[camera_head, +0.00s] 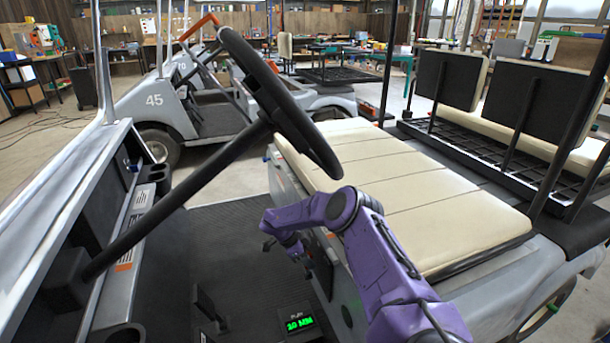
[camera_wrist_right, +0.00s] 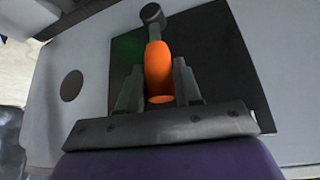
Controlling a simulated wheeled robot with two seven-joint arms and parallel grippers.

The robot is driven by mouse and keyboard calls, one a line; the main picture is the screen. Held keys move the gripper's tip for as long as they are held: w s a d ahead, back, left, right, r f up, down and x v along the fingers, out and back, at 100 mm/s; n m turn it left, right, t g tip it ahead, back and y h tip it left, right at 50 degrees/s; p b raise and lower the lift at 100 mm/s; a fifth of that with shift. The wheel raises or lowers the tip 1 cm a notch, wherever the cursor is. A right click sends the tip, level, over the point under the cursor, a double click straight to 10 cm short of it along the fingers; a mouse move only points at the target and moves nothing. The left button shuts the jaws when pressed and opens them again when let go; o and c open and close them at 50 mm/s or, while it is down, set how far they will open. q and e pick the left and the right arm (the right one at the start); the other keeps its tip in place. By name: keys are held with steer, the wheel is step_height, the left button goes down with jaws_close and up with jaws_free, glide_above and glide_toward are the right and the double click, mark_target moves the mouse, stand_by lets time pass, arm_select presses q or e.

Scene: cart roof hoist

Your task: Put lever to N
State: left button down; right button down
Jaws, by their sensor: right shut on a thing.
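The lever has an orange grip (camera_wrist_right: 158,72) and a dark rounded end (camera_wrist_right: 152,13) in the right wrist view. It stands over a black plate (camera_wrist_right: 215,60) set in a grey panel. My right gripper (camera_wrist_right: 160,88) is shut on the orange grip, one finger on each side. In the head view my right gripper (camera_head: 290,246) is low at the front panel below the cream seat, and the lever cannot be made out clearly there. I cannot read any letter marking the lever's positions. My left gripper is not in view.
The steering wheel (camera_head: 280,100) and its long column cross the head view on the left. The cream seat (camera_head: 410,190) lies beside my right arm. A small green-lit display (camera_head: 300,323) sits on the dark floor, near a pedal (camera_head: 208,308). A round hole (camera_wrist_right: 71,85) shows in the panel.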

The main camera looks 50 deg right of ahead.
steer(key=c, duration=0.8)
jaws_free()
steer(key=shift+w+a+r, duration=0.1)
steer(key=shift+a+r, duration=0.05)
steer(key=shift+r, duration=0.2)
steer(key=w+a+b, duration=0.1)
steer(key=w+a, duration=0.3)
steer(key=w+a+b, duration=0.2)
steer(key=w+a, duration=0.2)
steer(key=a, duration=0.1)
steer(key=shift+w+r, duration=0.15)
